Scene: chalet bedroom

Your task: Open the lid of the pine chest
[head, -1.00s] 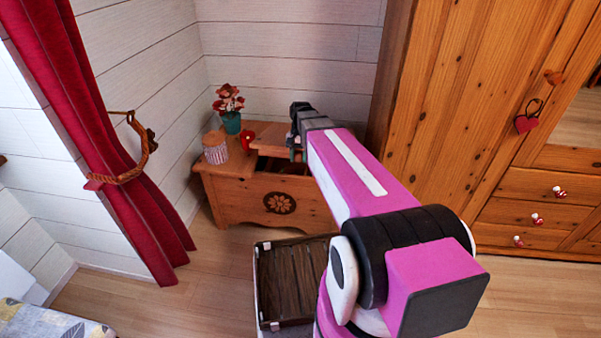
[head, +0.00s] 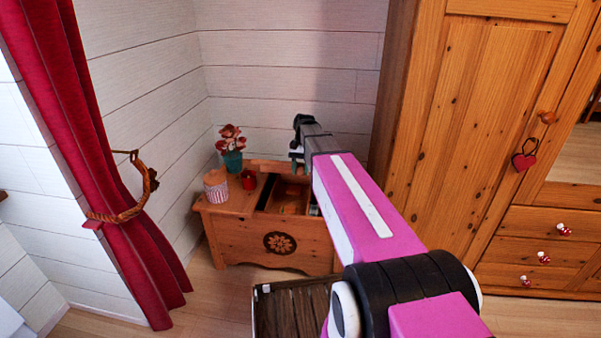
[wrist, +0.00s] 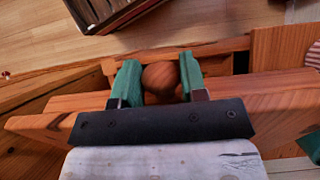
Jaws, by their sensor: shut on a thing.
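The pine chest (head: 232,232) stands in the corner, with a dark flower carving on its front. Its lid (head: 268,167) is raised, and the dark inside shows below it in the head view. In the wrist view the lid's pine board (wrist: 262,108) runs across below the fingers. My gripper (head: 298,163) is above the chest opening. In the wrist view its green fingers (wrist: 160,82) are shut on the round wooden knob (wrist: 160,76) from both sides. The far side of the lid and its hinges are hidden.
A flower vase (head: 233,160), a striped tin (head: 216,186) and a red cup (head: 249,180) stand on the chest's left top. A wardrobe (head: 470,120) is close on the right. A dark slatted case (head: 290,308) lies in front. A red curtain (head: 125,220) hangs left.

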